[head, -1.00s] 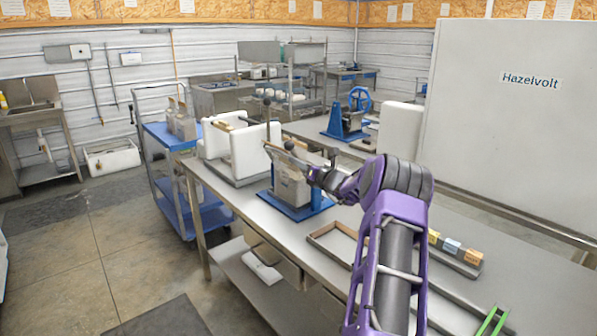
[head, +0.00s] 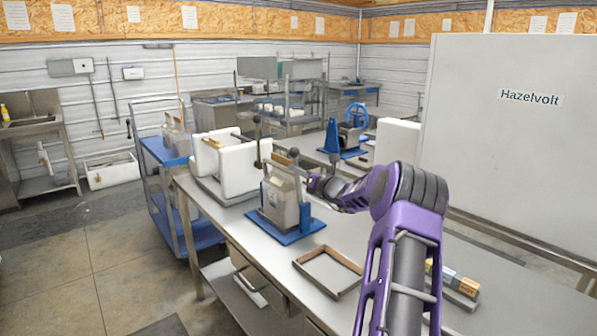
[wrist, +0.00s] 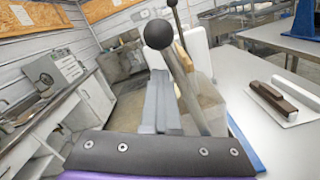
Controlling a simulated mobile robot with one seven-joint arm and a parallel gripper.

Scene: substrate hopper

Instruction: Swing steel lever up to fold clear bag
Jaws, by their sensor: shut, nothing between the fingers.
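The clear bag (head: 281,207), with beige contents, stands upright in a fixture on a blue base plate (head: 262,222) on the steel table. A steel lever with a black ball knob (head: 293,152) stands nearly upright at the bag's right side. In the wrist view the lever (wrist: 186,92) rises close up, leaning left, with its knob near the top middle. My gripper (head: 311,182) is just right of the lever in the head view. Its grey fingers (wrist: 158,98) are shut and empty, beside the lever. I cannot tell whether they touch it. Part of the bag is behind the lever in the wrist view.
Another black-knobbed lever (head: 257,120) stands upright behind the bag. A white box-like unit (head: 217,160) stands left of it. An open wooden frame (head: 318,286) lies in front, and small blocks (head: 468,288) lie at right. A blue cart (head: 165,153) stands left of the table.

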